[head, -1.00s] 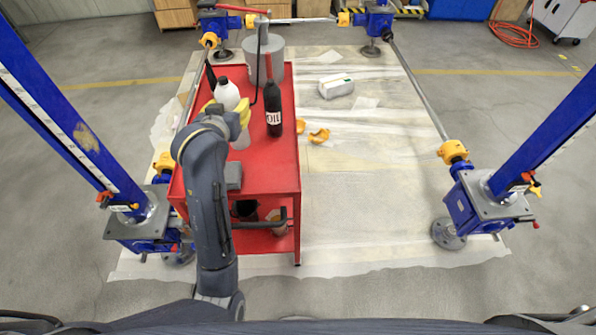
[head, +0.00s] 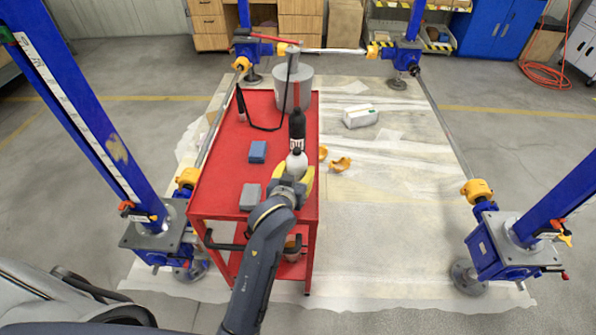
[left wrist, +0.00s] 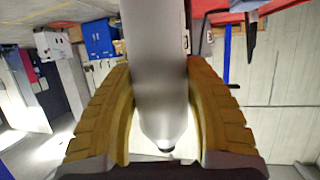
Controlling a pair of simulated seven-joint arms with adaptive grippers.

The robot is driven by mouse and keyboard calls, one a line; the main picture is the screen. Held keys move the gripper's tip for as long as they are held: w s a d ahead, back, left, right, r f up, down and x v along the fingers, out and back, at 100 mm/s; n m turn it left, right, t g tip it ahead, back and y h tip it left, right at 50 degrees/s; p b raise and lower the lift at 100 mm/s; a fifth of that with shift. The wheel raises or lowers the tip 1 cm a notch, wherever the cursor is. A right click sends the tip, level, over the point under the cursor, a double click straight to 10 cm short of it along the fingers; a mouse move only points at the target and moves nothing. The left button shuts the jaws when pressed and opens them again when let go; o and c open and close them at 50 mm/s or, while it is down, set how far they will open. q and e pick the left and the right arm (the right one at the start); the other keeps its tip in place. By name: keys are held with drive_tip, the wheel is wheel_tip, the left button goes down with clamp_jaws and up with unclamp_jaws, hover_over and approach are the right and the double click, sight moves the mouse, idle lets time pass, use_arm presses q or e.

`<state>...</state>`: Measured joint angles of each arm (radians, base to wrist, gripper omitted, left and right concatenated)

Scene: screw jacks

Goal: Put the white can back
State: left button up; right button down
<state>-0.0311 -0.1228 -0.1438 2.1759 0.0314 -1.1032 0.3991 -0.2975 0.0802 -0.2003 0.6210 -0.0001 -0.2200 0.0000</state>
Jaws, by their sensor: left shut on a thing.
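The white can (head: 297,162) shows its rounded white top between the yellow fingers of my left gripper (head: 294,178), over the front right part of the red cart's top. My left gripper is shut on it. In the left wrist view the can (left wrist: 160,70) is a pale grey cylinder between the two ridged yellow fingers (left wrist: 160,115), narrowing to a dark-tipped end low in the picture. The gripper hides the can's lower part in the head view, so I cannot tell whether it touches the cart. My right gripper is not in view.
A blue box (head: 258,151) and a grey box (head: 250,196) lie left of the gripper. Blue jacks (head: 505,245) stand around the floor sheet.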

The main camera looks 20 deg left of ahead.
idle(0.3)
use_arm(q)
drive_tip(key=o, duration=1.5)
drive_tip(key=shift+f, duration=0.1)
drive_tip(key=shift+r, duration=0.2)
drive_tip(key=shift+v, duration=2.7)
